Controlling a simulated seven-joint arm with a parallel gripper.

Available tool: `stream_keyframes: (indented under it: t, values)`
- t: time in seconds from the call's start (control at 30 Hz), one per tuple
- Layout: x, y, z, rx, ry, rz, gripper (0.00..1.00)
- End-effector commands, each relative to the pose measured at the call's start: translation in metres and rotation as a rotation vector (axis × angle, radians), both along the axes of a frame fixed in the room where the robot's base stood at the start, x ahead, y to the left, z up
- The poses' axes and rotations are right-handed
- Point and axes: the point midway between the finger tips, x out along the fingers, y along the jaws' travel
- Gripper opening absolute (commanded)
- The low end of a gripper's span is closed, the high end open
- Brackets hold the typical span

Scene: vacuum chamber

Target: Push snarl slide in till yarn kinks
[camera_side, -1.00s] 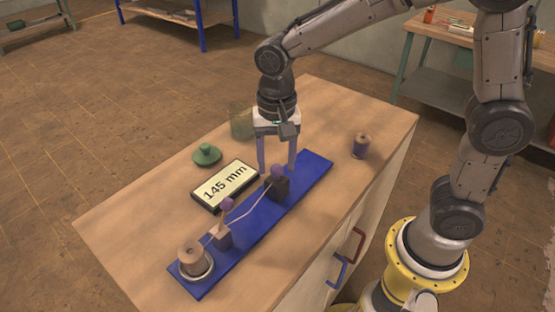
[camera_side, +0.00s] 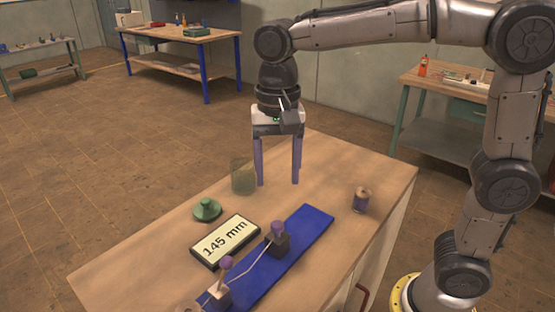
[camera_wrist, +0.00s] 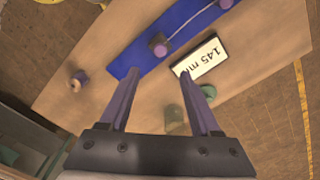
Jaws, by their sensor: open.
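A blue rail (camera_side: 312,228) lies on the bench. It carries a dark block (camera_side: 278,246) with a purple knob (camera_side: 278,228), and a paler block (camera_side: 218,296) with another purple knob (camera_side: 226,262) nearer the bottom. Pale yarn (camera_side: 253,268) runs between the blocks; any kink is too small to tell. A display (camera_side: 226,241) beside the rail reads 145 mm. My gripper (camera_side: 277,183) is open and empty, above and behind the dark block, clear of it. In the wrist view the dark block's knob (camera_wrist: 158,45) sits beyond my fingertips (camera_wrist: 159,74).
A green knobbed lid (camera_side: 207,209) and a translucent green jar (camera_side: 243,176) stand behind the display. A purple spool (camera_side: 361,199) stands right of the rail. Another spool (camera_side: 187,307) is cut off at the bottom edge. The bench's back left is bare.

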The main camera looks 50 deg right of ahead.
Motion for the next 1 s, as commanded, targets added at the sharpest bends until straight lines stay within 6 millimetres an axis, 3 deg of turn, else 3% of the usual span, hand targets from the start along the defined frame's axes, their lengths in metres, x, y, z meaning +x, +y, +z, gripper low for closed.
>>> stream_keyframes:
  t: [0.2,0.6,0.7,0.87,1.0]
  values:
    - [0.000,0.000,0.021,0.001,-0.001,0.000,0.64]
    - [0.000,-0.002,0.023,0.000,-0.001,-0.005,0.64]
    - [-0.003,-0.011,0.036,0.011,-0.037,-0.028,0.64]
    - [-0.038,-0.041,0.055,0.028,-0.111,-0.086,0.64]
    - [-0.081,-0.067,0.054,0.031,-0.204,-0.038,0.64]
